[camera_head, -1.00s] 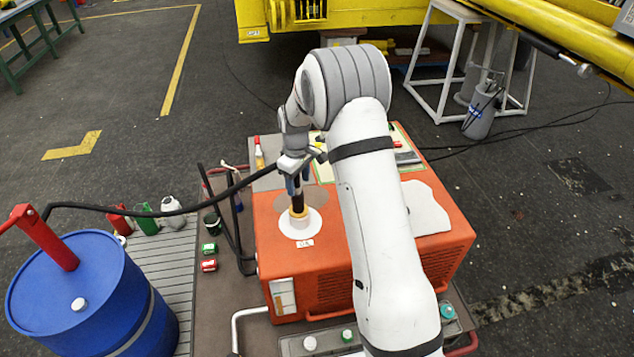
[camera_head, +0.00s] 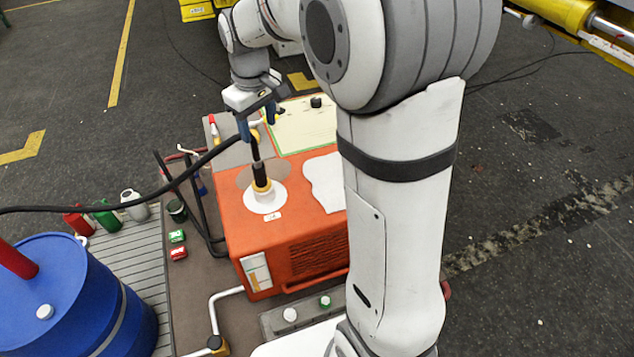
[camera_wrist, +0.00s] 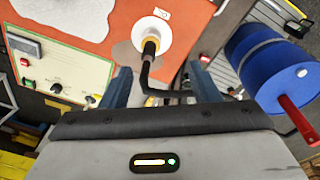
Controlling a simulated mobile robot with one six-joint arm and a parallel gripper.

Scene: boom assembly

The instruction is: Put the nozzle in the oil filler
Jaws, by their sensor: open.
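The nozzle (camera_head: 260,176), dark with a bent black pipe, stands roughly upright with its lower end in the oil filler (camera_head: 264,203). The filler has a tan collar and a white round plate on the orange machine. In the wrist view the nozzle (camera_wrist: 149,50) points into the filler's white plate (camera_wrist: 153,31). My gripper (camera_head: 257,119) is open, above the nozzle's body. Its blue fingers (camera_wrist: 160,82) are spread on either side of the nozzle's bent pipe, with no visible grip on it. The nozzle tip is hidden inside the filler.
A black hose (camera_head: 120,205) runs from the nozzle area leftward over the blue drum (camera_head: 75,290). The orange machine (camera_head: 290,235) has a control panel (camera_wrist: 60,75). Red, green and white containers (camera_head: 105,219) stand left. Black pipes (camera_head: 190,205) rise beside the machine.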

